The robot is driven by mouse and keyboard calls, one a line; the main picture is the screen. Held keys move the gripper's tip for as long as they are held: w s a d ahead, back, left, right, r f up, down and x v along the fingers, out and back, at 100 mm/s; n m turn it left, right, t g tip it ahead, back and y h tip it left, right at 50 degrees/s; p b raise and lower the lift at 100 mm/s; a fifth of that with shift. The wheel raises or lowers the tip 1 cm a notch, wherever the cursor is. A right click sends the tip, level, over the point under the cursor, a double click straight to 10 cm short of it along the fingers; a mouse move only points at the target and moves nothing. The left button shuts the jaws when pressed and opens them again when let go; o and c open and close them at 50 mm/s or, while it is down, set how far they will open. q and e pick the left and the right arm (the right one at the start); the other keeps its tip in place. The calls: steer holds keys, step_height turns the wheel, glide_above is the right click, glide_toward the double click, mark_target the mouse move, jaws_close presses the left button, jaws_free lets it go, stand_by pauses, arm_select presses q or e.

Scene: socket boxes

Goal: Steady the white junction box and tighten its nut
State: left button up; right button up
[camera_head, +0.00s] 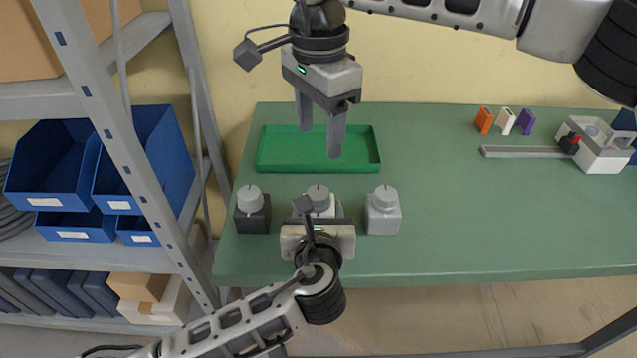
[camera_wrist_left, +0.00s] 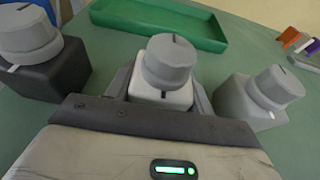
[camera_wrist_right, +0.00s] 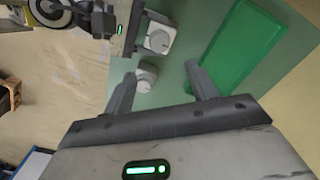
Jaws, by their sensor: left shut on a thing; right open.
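The white junction box (camera_wrist_left: 160,98) stands upright on the green table with a grey round nut (camera_wrist_left: 169,60) on top. My left gripper (camera_wrist_left: 163,92) is shut on the box's sides. In the head view, that gripper hides most of the box, and the nut (camera_head: 319,196) shows above it. My right gripper (camera_head: 320,140) is open and empty, pointing down above the green tray, behind and higher than the white box.
A dark box (camera_head: 253,216) stands left of the white one and a light grey box (camera_head: 384,217) right of it, both with grey knobs. The shallow green tray (camera_head: 368,163) looks empty. A grey bar (camera_head: 522,152) and a white device (camera_head: 603,157) lie at the right.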

mark_target(319, 192)
step_height(319, 192, down, 12)
steer(key=shift+r, duration=0.2)
steer(key=c, duration=1)
